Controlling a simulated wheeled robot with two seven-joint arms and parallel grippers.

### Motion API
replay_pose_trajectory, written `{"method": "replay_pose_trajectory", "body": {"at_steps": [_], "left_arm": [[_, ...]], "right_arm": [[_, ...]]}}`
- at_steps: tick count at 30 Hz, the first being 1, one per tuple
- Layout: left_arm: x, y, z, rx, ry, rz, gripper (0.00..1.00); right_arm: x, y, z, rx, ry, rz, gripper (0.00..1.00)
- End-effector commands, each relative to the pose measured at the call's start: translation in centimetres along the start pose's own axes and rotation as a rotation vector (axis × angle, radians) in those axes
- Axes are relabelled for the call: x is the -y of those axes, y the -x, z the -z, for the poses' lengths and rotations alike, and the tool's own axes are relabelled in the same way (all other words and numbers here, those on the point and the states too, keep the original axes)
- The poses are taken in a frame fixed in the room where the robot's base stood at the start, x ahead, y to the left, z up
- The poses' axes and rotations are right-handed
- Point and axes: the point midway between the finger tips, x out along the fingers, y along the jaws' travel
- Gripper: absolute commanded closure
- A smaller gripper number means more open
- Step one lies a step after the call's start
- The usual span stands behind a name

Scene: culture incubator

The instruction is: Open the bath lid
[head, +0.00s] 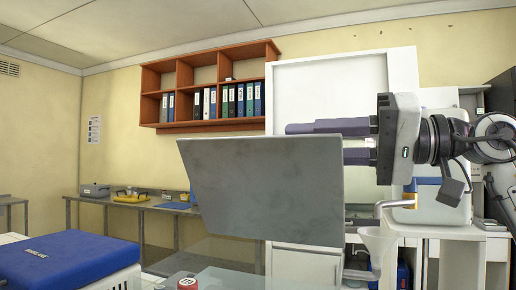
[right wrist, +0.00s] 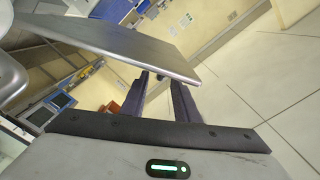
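The bath lid, a flat grey panel (head: 265,190), stands raised and steeply tilted in the middle of the head view. It also shows as a grey plate (right wrist: 120,45) in the right wrist view. The bath under it is not clearly seen. My right gripper (head: 315,142) reaches in from the right at the lid's top edge. Its fingers are apart; one shows above the edge and the other passes behind the panel. In the wrist view the fingertips (right wrist: 160,78) are close by the lid's edge; I cannot tell whether they touch. My left gripper is out of view.
A blue-lidded box (head: 70,260) stands at the lower left, and a red-topped item (head: 187,284) sits at the bottom edge. A white funnel-shaped part (head: 378,245) is right of the lid. A shelf of binders (head: 212,90) hangs on the far wall.

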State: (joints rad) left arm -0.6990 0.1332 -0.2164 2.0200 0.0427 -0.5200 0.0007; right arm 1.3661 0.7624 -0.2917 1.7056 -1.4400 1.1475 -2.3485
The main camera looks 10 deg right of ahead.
Motion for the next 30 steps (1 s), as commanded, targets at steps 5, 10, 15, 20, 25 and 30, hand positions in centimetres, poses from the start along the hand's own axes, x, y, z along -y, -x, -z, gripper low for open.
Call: {"method": "replay_pose_trajectory", "body": {"at_steps": [5,10,15,20,25,30], "left_arm": [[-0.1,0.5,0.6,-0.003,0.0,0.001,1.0],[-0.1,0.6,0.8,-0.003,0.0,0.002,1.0],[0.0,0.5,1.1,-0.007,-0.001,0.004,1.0],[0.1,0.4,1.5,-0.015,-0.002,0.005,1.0],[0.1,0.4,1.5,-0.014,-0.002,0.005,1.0],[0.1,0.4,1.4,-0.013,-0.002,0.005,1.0]], "right_arm": [[0.3,-3.6,0.0,0.004,0.001,0.002,0.72],[0.2,-6.3,0.0,0.002,0.0,0.002,0.72],[0.1,-7.8,0.0,0.001,0.0,0.0,0.72],[0.1,-8.2,0.0,0.001,0.0,0.001,0.72],[0.1,-8.2,0.0,0.001,0.001,0.0,0.72],[0.0,-8.2,0.0,0.001,0.001,0.0,1.0]]}}
